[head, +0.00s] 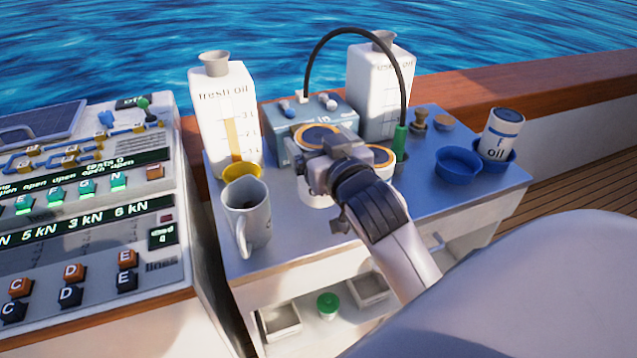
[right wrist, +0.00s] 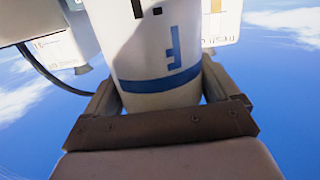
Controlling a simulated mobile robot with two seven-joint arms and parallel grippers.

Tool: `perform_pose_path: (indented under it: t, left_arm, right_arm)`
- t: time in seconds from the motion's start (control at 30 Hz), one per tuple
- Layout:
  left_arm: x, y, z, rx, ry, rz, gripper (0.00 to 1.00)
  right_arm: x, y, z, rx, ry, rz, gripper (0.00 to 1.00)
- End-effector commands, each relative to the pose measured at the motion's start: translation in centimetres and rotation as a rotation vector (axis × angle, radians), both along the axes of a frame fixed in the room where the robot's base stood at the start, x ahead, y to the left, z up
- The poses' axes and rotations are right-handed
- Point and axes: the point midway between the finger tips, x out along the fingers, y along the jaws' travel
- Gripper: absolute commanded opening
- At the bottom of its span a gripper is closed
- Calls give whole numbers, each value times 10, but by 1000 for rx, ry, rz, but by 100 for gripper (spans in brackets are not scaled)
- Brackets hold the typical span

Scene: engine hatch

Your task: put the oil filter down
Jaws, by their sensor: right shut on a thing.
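My right gripper (head: 335,158) is over the middle of the blue-grey bench top. In the right wrist view its two fingers are shut on the white oil filter (right wrist: 158,55), which has a blue band and blue marking. In the head view an orange-ringed round top (head: 318,134) shows just behind the gripper, and a white can body (head: 316,192) shows below it. The gripper hides much of them, and I cannot tell whether the held filter touches the bench. My left gripper is not in view.
Another orange-ringed can (head: 379,168) stands right beside the gripper. A mug (head: 248,215) and yellow cup (head: 242,172) are left. Fresh oil (head: 222,115) and used oil (head: 378,75) jugs stand behind. An oil can (head: 502,132) and blue dish (head: 458,163) are right.

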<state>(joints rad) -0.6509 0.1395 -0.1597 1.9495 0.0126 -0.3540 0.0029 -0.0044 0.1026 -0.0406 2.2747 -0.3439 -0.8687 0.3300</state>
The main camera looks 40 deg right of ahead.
Motion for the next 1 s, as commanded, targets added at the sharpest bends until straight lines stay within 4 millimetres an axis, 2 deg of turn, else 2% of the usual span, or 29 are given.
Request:
perform_pose_path:
  t: [0.03,0.1,0.27,0.53,0.97,1.0]
  left_arm:
    - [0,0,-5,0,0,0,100]
    - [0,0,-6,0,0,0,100]
    - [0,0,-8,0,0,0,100]
    - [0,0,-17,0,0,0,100]
    - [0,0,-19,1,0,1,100]
    - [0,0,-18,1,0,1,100]
  right_arm:
    - [0,0,-13,-2,0,0,26]
    - [0,0,-22,0,-2,1,26]
    - [0,0,-32,0,-6,0,26]
    - [0,0,-70,-1,-3,0,26]
    - [0,0,-76,0,-6,1,26]
    - [0,0,-77,1,-2,0,95]
